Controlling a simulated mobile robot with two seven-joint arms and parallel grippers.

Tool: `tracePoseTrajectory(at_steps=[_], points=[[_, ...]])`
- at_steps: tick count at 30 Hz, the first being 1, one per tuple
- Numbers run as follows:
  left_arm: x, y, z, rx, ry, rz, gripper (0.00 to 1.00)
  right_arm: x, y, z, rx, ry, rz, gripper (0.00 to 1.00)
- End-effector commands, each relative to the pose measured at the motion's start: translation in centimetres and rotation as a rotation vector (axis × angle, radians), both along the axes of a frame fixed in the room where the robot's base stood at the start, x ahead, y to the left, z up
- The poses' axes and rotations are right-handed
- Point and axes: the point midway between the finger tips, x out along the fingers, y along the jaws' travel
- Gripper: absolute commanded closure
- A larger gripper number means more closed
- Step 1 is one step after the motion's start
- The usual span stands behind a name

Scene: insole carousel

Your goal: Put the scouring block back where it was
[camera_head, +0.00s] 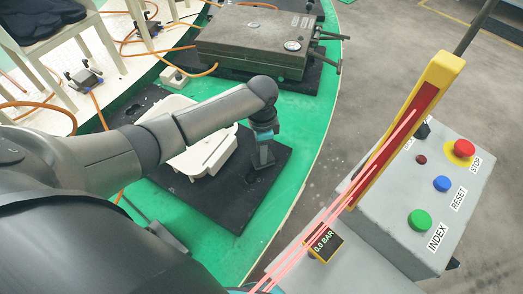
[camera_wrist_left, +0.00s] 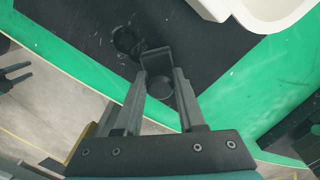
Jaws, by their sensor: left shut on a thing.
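My left gripper (camera_head: 262,166) reaches down over the black mat (camera_head: 225,205) on the green table, just right of a white tray-like part (camera_head: 205,155). In the left wrist view the gripper (camera_wrist_left: 161,74) is shut on a dark grey block (camera_wrist_left: 156,56), which I take for the scouring block. The block sits between the fingertips, over or on the black mat; I cannot tell whether it touches. A dark ring-shaped mark (camera_wrist_left: 127,41) lies on the mat beside it. My right gripper is not in view.
A grey control box (camera_head: 400,215) with buttons and a yellow-framed red light barrier (camera_head: 400,130) stand at the right. A dark metal case (camera_head: 255,45) sits at the back. Orange hoses (camera_head: 140,35) run at the left. The mat's front part is clear.

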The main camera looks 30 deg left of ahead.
Motion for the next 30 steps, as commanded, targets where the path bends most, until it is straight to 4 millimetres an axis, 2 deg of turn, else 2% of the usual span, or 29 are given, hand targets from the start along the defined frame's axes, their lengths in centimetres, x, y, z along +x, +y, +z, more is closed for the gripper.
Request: tracePoseTrajectory(at_steps=[8,9,17,26,30], points=[[0.0,0.0,-0.1,0.000,-0.001,0.000,1.00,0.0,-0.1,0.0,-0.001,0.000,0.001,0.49],[0.0,0.0,-0.2,0.001,-0.001,0.000,0.60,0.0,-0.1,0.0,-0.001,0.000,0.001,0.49],[0.0,0.0,-0.1,0.001,-0.001,0.000,0.31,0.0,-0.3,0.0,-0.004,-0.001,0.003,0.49],[0.0,0.0,0.1,0.000,-0.001,0.000,0.31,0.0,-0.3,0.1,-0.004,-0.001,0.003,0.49],[0.1,0.1,2.0,0.000,-0.004,0.001,0.31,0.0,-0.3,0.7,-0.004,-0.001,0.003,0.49]])
